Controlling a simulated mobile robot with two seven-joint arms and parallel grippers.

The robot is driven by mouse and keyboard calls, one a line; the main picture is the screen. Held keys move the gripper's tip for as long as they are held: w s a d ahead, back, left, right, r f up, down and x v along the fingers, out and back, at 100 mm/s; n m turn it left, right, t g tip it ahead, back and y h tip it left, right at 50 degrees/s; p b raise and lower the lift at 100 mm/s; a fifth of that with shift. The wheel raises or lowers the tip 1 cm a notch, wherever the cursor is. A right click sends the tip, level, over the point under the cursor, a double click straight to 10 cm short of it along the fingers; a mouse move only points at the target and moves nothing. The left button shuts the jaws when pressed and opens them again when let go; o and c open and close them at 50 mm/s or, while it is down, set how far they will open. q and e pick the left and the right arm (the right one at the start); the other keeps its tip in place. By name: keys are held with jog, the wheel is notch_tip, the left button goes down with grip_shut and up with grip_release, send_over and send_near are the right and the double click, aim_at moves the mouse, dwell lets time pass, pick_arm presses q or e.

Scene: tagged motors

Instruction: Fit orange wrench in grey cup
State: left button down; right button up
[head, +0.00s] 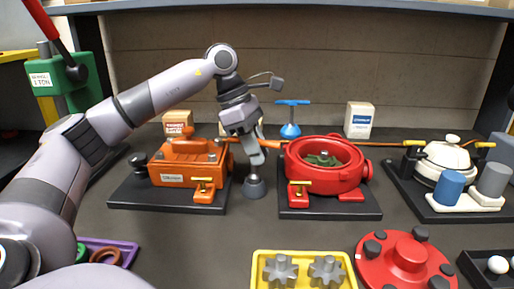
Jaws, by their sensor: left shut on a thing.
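The grey cup (254,188) stands on the table between the orange motor and the red motor. My left gripper (257,158) is right above it, pointing down, and is shut on the orange wrench, which is mostly hidden by the fingers. A thin orange bar (273,144) shows beside the fingers; I cannot tell whether it is the wrench's handle or a pipe behind. A short grey shaft shows between the fingers and the cup; how deep it sits is hidden. My right gripper is not in view.
The orange motor (186,164) stands close on the left, the red motor (326,170) close on the right. A blue T-handled wrench (292,103) stands behind. A yellow tray (259,269) and a red round plate (405,257) lie in front.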

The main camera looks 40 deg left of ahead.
aim_at(261, 140)
pick_arm(q)
jog(key=shift+f+b, duration=0.5)
jog(key=shift+f, duration=0.35)
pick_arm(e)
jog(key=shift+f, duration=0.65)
pick_arm(q)
jog(key=c, duration=0.9)
grip_release()
notch_tip(261, 140, up, 6)
jog(key=p, duration=0.5)
jog(key=shift+p, duration=0.4)
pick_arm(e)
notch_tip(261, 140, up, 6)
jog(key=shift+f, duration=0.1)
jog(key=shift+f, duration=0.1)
pick_arm(q)
jog(key=v, duration=0.7)
jog(key=shift+r, duration=0.1)
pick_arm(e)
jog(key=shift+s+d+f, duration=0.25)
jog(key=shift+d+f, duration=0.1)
